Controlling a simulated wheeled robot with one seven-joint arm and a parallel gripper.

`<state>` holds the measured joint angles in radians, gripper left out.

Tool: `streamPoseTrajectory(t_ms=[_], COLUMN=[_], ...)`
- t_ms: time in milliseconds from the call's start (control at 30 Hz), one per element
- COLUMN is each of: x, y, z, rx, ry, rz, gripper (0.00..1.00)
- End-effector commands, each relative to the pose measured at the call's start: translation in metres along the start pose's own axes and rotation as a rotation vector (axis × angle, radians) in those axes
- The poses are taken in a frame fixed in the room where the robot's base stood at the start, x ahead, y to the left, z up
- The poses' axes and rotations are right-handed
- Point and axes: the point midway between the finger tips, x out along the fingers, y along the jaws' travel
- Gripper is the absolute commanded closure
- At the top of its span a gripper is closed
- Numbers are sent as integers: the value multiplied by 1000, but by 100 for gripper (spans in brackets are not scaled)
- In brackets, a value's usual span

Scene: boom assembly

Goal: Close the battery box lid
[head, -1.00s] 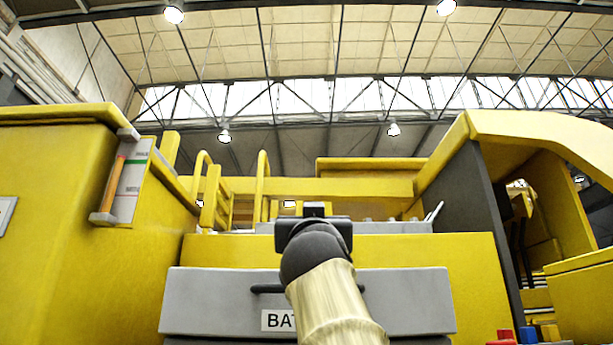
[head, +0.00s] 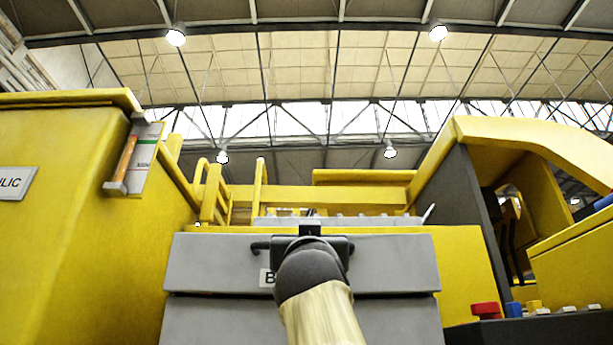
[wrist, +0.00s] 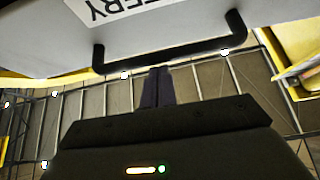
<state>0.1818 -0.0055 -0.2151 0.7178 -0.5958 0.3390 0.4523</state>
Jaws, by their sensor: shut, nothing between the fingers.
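The battery box lid (head: 215,262) is a grey panel with a white, partly hidden label, in the middle of the head view. A dark line separates it from the grey box body (head: 215,320) below; I cannot tell how far it stands open. The lid's black bar handle (wrist: 172,62) spans the upper wrist view, beside the lettering "TERY". My gripper (wrist: 157,72) is shut and empty, its fingertips close to the handle; contact is unclear. In the head view my wrist covers the middle of the lid and most of the handle.
A yellow cabinet (head: 70,220) stands close on the left, with a gauge (head: 135,160) on its edge. A yellow cab (head: 550,150) rises on the right. A red button (head: 485,310) and a blue one (head: 513,309) sit at lower right.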

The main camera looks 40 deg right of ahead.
Motion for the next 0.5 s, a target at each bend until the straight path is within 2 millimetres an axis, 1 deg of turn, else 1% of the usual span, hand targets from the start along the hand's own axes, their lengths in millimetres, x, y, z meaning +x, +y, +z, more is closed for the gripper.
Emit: streamPoseTrajectory(t_ms=[33, 100, 300, 500], x=[0, 0, 1, 2], y=[-1, -2, -3, -3], z=[14, 17, 22, 22], rx=[-2, -2, -3, -4], ry=[-22, -25, -32, -33], rz=[2, 2, 2, 2], gripper=[100, 100, 100, 100])
